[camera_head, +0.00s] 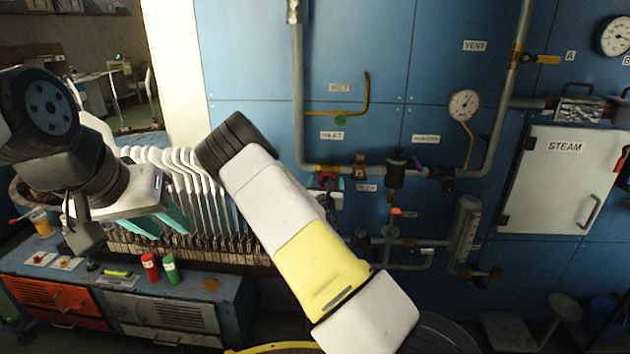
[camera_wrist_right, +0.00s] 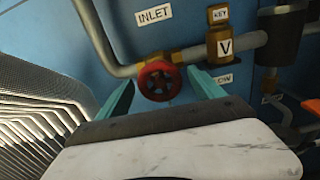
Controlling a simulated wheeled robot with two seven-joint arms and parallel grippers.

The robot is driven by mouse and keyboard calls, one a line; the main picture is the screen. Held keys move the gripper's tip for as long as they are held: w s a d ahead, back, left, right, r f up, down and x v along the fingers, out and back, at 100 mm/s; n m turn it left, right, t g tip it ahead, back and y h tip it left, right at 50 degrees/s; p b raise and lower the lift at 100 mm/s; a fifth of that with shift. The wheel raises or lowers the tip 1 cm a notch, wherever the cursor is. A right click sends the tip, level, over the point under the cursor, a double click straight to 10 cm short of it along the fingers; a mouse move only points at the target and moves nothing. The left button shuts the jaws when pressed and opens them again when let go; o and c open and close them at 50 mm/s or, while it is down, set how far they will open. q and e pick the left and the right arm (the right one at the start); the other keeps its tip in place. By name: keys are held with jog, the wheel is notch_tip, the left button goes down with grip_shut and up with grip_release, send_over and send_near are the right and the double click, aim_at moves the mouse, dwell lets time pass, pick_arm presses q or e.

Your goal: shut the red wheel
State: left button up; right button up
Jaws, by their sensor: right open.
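The red wheel (camera_wrist_right: 158,80) is a small red handwheel on a brass valve below the INLET label in the right wrist view. In the head view only a bit of it (camera_head: 326,178) shows beside my right arm. My right gripper (camera_wrist_right: 161,78) is open, with one teal finger on each side of the wheel. I cannot tell whether the fingers touch it. My left gripper (camera_head: 162,218) is at the left, in front of the white sock boards, away from the wheel. Its teal fingers show, but their gap is unclear.
Grey pipe (camera_wrist_right: 98,35) runs down to the valve, and a brass valve marked V (camera_wrist_right: 222,44) is close to its right. White sock boards (camera_head: 205,190) stand left of the wheel. A STEAM cabinet (camera_head: 560,185) is at the right.

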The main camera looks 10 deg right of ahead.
jog(key=shift+w, duration=0.2)
jog(key=c, duration=1.4)
